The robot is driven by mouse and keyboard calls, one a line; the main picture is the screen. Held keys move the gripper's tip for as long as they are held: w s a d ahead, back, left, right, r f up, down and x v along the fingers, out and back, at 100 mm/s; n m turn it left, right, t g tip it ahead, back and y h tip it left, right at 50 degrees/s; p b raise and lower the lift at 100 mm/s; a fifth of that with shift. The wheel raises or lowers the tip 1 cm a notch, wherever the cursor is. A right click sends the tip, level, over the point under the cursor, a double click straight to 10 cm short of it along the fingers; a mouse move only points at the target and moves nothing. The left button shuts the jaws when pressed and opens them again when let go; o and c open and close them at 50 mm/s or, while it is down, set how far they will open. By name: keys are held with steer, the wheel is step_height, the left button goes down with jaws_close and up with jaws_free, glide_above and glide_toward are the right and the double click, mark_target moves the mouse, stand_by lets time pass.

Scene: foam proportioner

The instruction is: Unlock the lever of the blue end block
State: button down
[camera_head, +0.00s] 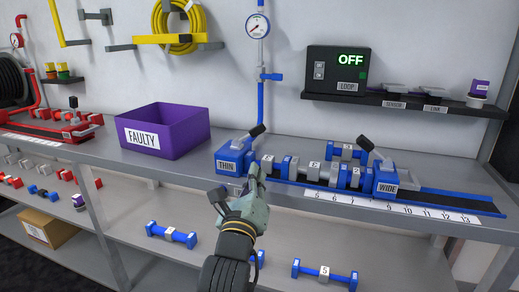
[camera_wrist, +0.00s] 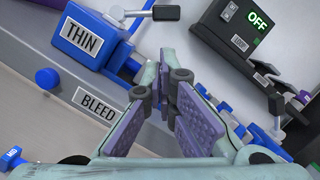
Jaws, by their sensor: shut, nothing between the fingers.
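The blue block marked THIN (camera_head: 229,158) stands at the left end of the blue rail, its dark-tipped lever (camera_head: 256,131) tilted up to the right. My gripper (camera_head: 255,177) is shut and empty, just in front of and right of the THIN block. In the wrist view, my gripper's fingers (camera_wrist: 169,103) are below and right of the THIN block (camera_wrist: 88,36) and its lever (camera_wrist: 153,14), apart from both.
A purple FAULTY bin (camera_head: 163,132) stands left of the THIN block. A black box reading OFF (camera_head: 337,70) sits on the shelf behind. A BLEED label (camera_wrist: 98,104) shows beside my fingers. Blue spool-like parts (camera_head: 172,235) lie on the lower shelf.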

mark_target(249, 134)
steer(key=p+x, duration=0.1)
steer(key=x, duration=0.3)
steer(key=p+x, duration=0.2)
steer(key=x, duration=0.2)
steer(key=shift+w+r, duration=0.25)
steer(key=shift+w+d+p, duration=0.1)
steer(key=shift+w+p, duration=0.3)
steer(key=shift+w, duration=0.3)
steer(key=shift+r, duration=0.15)
steer(key=shift+n, duration=0.3)
steer(key=shift+r, duration=0.1)
